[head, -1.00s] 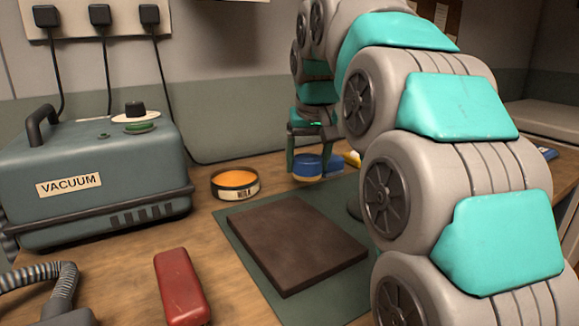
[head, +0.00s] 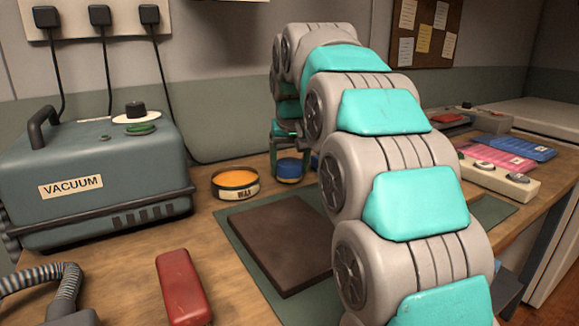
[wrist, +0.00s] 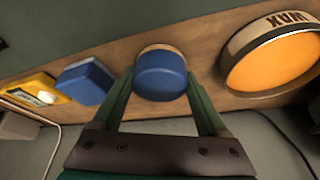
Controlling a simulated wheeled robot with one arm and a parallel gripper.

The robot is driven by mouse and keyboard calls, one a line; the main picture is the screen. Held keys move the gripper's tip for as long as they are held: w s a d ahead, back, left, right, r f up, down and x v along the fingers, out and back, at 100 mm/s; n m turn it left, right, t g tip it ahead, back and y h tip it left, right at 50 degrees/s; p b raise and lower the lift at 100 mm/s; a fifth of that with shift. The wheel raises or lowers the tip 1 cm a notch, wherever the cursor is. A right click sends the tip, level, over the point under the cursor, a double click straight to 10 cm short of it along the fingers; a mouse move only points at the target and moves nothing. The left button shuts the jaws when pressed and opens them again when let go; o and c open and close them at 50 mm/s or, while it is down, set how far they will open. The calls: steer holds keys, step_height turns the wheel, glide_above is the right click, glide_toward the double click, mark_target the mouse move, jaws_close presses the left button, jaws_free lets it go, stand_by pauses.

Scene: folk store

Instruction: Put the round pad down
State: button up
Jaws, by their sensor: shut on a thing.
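The round pad (head: 289,170) is blue with a tan rim. In the head view it is low at the back of the bench, just right of the wax tin; whether it touches the wood I cannot tell. In the wrist view the pad (wrist: 160,76) sits between both fingers of my gripper (wrist: 160,88), which is shut on it. In the head view my gripper (head: 290,152) is partly hidden by my arm.
The open wax tin (head: 236,184) stands close by the pad. A blue block (wrist: 85,81) and a yellow box (wrist: 30,93) lie on its other side. A brown slab (head: 278,245) covers much of the green mat (head: 242,236). A vacuum unit (head: 95,170) and red object (head: 182,287) are left.

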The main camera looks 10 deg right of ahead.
steer(key=shift+f, duration=0.3)
steer(key=shift+f, duration=0.1)
steer(key=o, duration=1.1)
steer(key=v, duration=1.2)
steer(key=shift+s, duration=0.1)
